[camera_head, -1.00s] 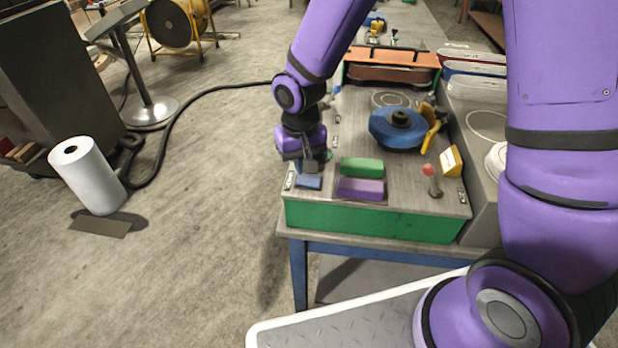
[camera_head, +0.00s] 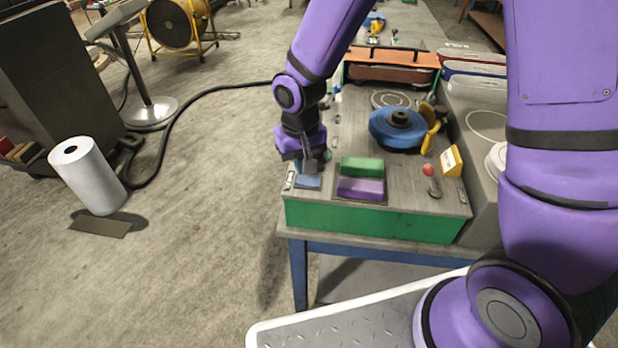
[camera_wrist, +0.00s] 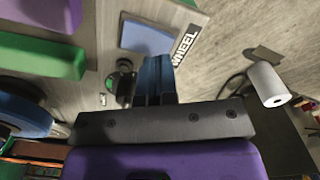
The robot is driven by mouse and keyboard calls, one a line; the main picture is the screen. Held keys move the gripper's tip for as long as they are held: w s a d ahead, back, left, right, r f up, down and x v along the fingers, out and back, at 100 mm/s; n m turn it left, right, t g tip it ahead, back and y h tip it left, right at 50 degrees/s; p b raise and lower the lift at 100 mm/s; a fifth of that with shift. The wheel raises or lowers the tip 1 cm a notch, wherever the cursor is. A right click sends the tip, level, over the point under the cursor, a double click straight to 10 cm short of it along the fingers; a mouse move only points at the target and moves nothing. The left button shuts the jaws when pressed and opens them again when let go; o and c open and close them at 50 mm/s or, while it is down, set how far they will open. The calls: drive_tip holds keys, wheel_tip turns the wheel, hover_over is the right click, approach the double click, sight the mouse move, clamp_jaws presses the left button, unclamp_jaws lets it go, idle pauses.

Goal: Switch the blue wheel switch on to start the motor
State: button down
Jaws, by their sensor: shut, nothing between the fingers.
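The blue wheel switch (camera_head: 308,182) is a flat blue block at the front left corner of the grey panel. In the wrist view it (camera_wrist: 147,38) lies beside a printed "WHEEL" label (camera_wrist: 186,46). My gripper (camera_head: 308,168) is shut and empty, pointing down just behind the switch. In the wrist view its blue-black fingertips (camera_wrist: 156,68) sit close to the switch's edge. I cannot tell whether they touch it. The blue wheel (camera_head: 398,126) lies flat farther back on the panel. I cannot tell the switch's on or off state.
Green (camera_head: 362,166) and purple (camera_head: 360,188) blocks sit right of the switch. A small round green part (camera_head: 328,155) is beside my gripper. A red-tipped lever (camera_head: 429,172) and yellow block (camera_head: 451,160) stand at right. A white roll (camera_head: 88,175) stands on the floor.

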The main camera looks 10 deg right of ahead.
sight(302, 178)
drive_tip(key=shift+f, duration=1.3)
idle(1.0)
drive_tip(key=shift+r, duration=3.55)
drive_tip(key=shift+d+r, duration=0.1)
drive_tip(key=shift+r, duration=0.05)
drive_tip(key=s+d+r+m+t, duration=0.1)
drive_tip(key=s+d+r+t, duration=0.35)
drive_tip(key=d+r, duration=0.85)
drive_tip(key=s+d+r, duration=0.3)
drive_tip(key=s+r, duration=0.2)
drive_tip(key=s, duration=0.2)
drive_tip(key=s+d+r, duration=0.3)
drive_tip(key=s+r, duration=0.2)
drive_tip(key=s, duration=0.2)
drive_tip(key=shift+s+m+t, duration=0.2)
drive_tip(key=shift+m+t, duration=0.1)
drive_tip(key=shift+t, duration=0.05)
